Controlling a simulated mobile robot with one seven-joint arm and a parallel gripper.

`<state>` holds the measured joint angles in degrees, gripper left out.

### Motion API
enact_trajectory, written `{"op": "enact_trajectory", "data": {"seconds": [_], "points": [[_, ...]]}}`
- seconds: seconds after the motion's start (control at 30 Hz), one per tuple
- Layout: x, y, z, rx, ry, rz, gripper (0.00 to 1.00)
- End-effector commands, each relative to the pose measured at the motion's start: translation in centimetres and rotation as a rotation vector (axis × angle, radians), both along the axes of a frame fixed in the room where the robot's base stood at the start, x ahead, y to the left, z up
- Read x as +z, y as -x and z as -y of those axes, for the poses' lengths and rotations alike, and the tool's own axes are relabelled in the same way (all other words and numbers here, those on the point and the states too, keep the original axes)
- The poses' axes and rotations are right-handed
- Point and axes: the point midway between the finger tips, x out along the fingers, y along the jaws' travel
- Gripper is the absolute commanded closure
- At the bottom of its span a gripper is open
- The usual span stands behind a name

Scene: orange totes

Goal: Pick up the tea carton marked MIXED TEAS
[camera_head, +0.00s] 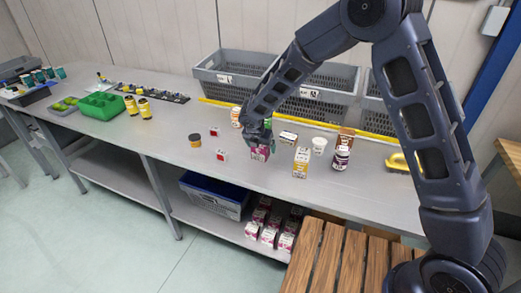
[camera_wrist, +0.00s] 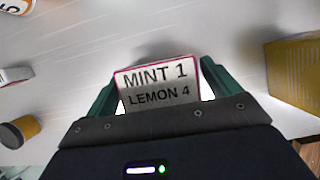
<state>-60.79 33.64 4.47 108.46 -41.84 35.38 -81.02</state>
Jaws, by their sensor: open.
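A small carton with a pink-purple front (camera_head: 260,154) stands on the grey workbench, directly below my gripper (camera_head: 259,141). In the wrist view, the carton's white, pink-edged face (camera_wrist: 157,84) reads "MINT 1" and "LEMON 4". The words MIXED TEAS are not legible in either view. My gripper's green fingers (camera_wrist: 160,78) are open, one on each side of this carton. I cannot tell whether either finger touches it. My gripper hides the carton's upper part in the head view.
To the right stand a yellow carton (camera_head: 301,163), a dark jar (camera_head: 341,159) and a white cup (camera_head: 319,146). Grey crates (camera_head: 236,75) line the back. Bare bench lies in front. Pink cartons (camera_head: 268,236) sit on the shelf below.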

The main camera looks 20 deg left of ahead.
Motion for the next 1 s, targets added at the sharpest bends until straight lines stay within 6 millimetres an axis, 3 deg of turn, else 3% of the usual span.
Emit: {"op": "enact_trajectory", "data": {"seconds": [0.1,0.3,0.6,0.87,1.0], "points": [[-0.9,-0.4,0.0,0.000,0.001,0.000,0.11],[-1.0,-0.4,0.0,0.000,0.000,0.000,0.11],[-0.9,-0.4,0.0,0.000,0.000,0.000,0.65],[-0.7,-0.4,0.0,0.000,0.000,0.001,0.65],[0.5,-0.5,0.0,0.000,-0.002,0.002,0.65]]}}
